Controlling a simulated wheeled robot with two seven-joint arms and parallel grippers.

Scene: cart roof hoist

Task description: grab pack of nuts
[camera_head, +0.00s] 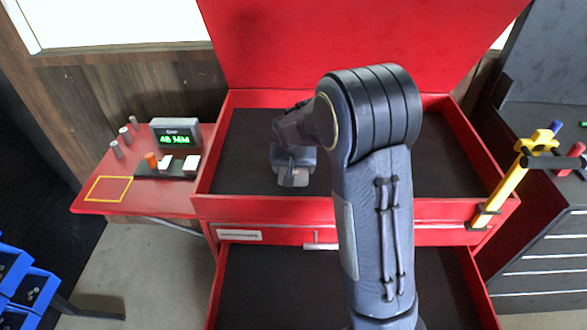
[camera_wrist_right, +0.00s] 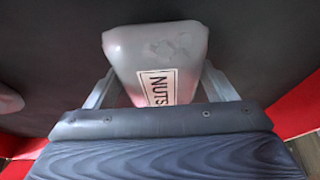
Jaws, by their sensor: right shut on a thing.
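The pack of nuts (camera_wrist_right: 158,62) is a greyish, translucent pack with a white label reading "NUTS", seen in the right wrist view. My right gripper (camera_wrist_right: 155,85) is shut on it, with one finger on each side. In the head view the pack (camera_head: 293,176) shows as a small pale shape in the red cart's open top tray (camera_head: 240,130), below my right gripper (camera_head: 292,165). My right arm hides much of the tray. I cannot tell whether the pack touches the tray floor. My left gripper is not in view.
The red lid (camera_head: 290,40) stands open behind the tray. An open drawer (camera_head: 270,285) lies below. On the left, a red side shelf (camera_head: 150,200) holds a green-lit display (camera_head: 176,133) and small cylinders. A yellow tool (camera_head: 505,185) stands at the tray's right edge.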

